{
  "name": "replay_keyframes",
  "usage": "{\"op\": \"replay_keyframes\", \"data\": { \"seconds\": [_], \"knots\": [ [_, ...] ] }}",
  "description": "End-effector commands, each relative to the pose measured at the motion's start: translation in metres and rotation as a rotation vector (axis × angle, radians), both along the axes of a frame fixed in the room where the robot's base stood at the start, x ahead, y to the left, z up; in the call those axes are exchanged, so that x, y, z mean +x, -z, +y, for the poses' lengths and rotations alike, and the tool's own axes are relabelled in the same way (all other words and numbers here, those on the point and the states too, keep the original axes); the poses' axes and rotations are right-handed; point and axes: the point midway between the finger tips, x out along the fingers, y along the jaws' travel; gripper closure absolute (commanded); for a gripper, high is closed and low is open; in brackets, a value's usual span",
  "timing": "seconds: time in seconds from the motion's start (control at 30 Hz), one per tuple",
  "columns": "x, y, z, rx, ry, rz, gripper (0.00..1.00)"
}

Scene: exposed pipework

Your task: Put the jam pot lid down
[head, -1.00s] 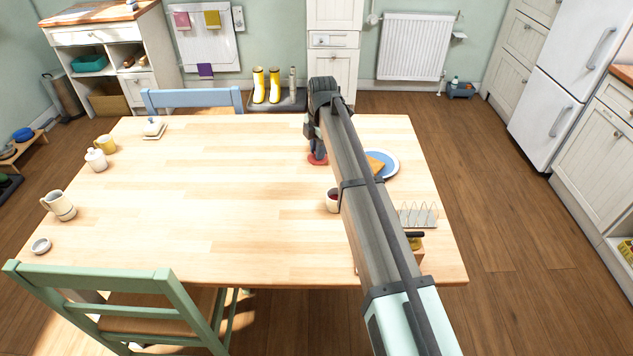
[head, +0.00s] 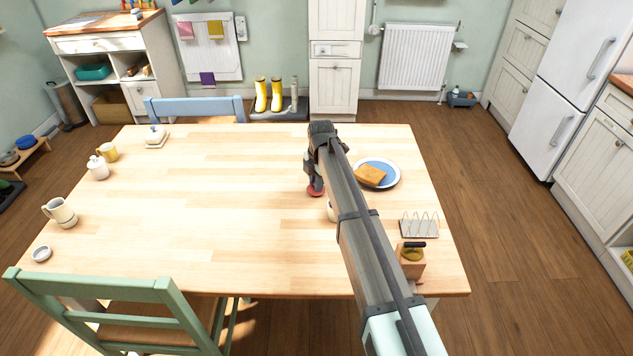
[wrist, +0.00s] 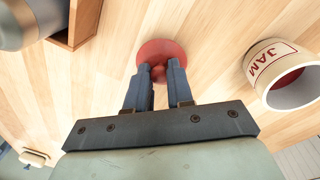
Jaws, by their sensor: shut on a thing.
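The jam pot lid (wrist: 163,52) is a red disc with a small knob. My gripper (wrist: 160,72) is shut on the knob. In the head view my gripper (head: 316,183) and the lid (head: 315,191) are over the right half of the wooden table, left of the plate. The lid is low over the tabletop; I cannot tell whether it touches. The jam pot (wrist: 285,75), cream with a red JAM label and open at the top, stands to the lid's right in the wrist view. In the head view my arm hides most of the pot (head: 331,212).
A blue plate (head: 394,184) with toast, a toast rack (head: 419,226) and a wooden holder (head: 411,262) stand at the table's right side. The table's middle (head: 220,200) is clear.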

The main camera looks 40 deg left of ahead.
Motion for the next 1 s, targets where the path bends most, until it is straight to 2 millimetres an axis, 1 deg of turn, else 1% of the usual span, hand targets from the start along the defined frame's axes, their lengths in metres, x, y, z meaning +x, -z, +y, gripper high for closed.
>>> {"op": "replay_keyframes", "data": {
  "seconds": [0.37,0.4,0.63,0.87,1.0],
  "knots": [
    [0.0001,0.0037,0.0001,0.0,0.0,0.0,1.0],
    [0.0001,0.0036,0.0002,0.001,0.0,0.0,0.76],
    [0.0001,0.0034,0.0,0.0,0.0,0.0,0.53],
    [0.0001,0.0031,0.0,0.0,0.0,0.0,0.52],
    [0.0001,-0.0024,-0.0003,0.001,0.0,0.0,0.52]
  ]
}}
